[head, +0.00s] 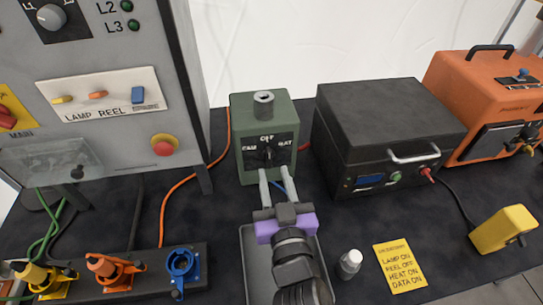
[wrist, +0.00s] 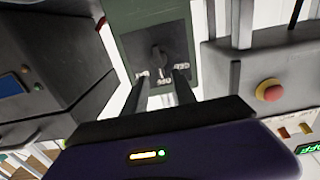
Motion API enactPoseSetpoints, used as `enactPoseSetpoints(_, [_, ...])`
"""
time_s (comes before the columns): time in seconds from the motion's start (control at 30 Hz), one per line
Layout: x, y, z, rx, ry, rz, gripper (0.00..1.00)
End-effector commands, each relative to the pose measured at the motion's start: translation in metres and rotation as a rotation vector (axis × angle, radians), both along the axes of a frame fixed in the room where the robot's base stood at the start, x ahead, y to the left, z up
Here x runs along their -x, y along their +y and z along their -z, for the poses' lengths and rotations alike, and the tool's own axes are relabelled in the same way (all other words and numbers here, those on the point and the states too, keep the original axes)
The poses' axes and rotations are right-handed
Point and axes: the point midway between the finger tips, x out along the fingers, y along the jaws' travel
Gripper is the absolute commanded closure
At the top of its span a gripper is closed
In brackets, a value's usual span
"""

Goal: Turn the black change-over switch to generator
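The black change-over switch (head: 268,153) is on the front of a green box (head: 251,112). Its black plate reads OFF at the top and BAT at the right; the left label is too small to read surely. The handle looks roughly upright, toward OFF. The switch also shows in the wrist view (wrist: 158,56), which appears upside down. My gripper (head: 274,175) is open in front of the box, its two fingers apart and pointing at the switch. In the wrist view the fingertips (wrist: 164,74) lie close to the handle; I cannot tell whether they touch it.
A grey cabinet (head: 180,90) with a red button stands left, and a black box (head: 385,115) with a handle stands right. Orange (head: 107,268) and blue (head: 181,265) connectors, a small white-topped cylinder (head: 350,263) and a yellow card (head: 400,267) are near the front.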

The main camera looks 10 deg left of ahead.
Motion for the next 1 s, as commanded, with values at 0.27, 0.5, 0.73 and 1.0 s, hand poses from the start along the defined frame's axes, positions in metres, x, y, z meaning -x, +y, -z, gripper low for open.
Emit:
enactPoseSetpoints(0.27, [-0.04,0.012,-0.002,0.001,-0.001,-0.001,0.67])
enactPoseSetpoints(0.5, [-0.054,0.016,-0.001,-0.001,-0.002,-0.002,0.67])
enactPoseSetpoints(0.73, [-0.054,0.016,-0.001,0.0,-0.001,-0.002,0.67])
enactPoseSetpoints(1.0, [-0.054,0.016,-0.001,0.0,-0.001,-0.002,1.0])
